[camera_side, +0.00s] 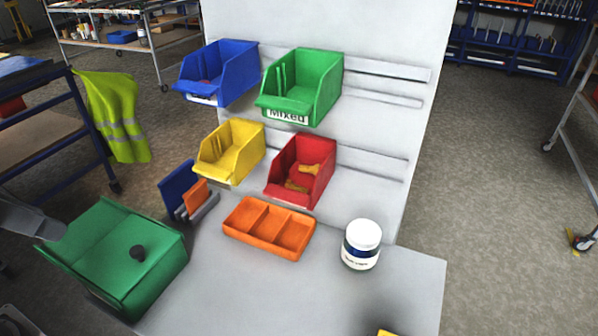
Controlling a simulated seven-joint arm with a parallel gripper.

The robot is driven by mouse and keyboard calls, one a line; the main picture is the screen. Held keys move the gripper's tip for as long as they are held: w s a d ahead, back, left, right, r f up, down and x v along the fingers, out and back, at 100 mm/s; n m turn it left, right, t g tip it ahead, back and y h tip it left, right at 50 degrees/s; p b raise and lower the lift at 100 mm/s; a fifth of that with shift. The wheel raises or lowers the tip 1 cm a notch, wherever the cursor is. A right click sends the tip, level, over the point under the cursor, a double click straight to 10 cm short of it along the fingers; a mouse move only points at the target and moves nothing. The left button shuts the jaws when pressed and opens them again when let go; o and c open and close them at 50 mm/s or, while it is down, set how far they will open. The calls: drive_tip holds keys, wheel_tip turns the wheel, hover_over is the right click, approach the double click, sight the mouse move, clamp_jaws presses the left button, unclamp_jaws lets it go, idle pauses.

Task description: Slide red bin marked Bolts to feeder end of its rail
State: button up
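The red bin (318,178) hangs on the lower rail of the white back panel, right of the yellow bin, with yellowish-brown pieces inside. No Bolts label can be read on it from here. The lower rail (375,163) runs bare to the right of the red bin, towards the panel's right edge. Nothing in the picture marks which end is the feeder end. A grey rounded part at the left edge may be part of my arm; no gripper fingers show.
A yellow bin (229,155) sits close left of the red one. Blue (240,78) and green (325,88) bins hang above, the green one labelled Mixed. Below stand an orange divided tray (243,232), a white jar (364,236) and a large green bin (170,262).

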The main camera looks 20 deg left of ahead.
idle(0.4)
drive_tip(key=shift+w, duration=0.1)
drive_tip(key=c, duration=0.3)
drive_tip(key=shift+t+y, duration=0.3)
drive_tip(key=w, duration=0.2)
drive_tip(key=w+f, duration=0.1)
drive_tip(key=w, duration=0.4)
drive_tip(key=shift+a+f, duration=0.25)
clamp_jaws()
drive_tip(key=n+t+h, duration=0.5)
drive_tip(key=n+t, duration=0.6)
drive_tip(key=n, duration=0.4)
approach(271, 175)
drive_tip(key=w+a+f, duration=0.3)
drive_tip(key=w+f, duration=0.1)
drive_tip(key=f, duration=0.1)
drive_tip(key=x, duration=0.7)
drive_tip(key=r+x, duration=0.1)
drive_tip(key=x, duration=0.2)
drive_tip(key=shift+w+d, duration=0.15)
drive_tip(key=shift+d, duration=0.1)
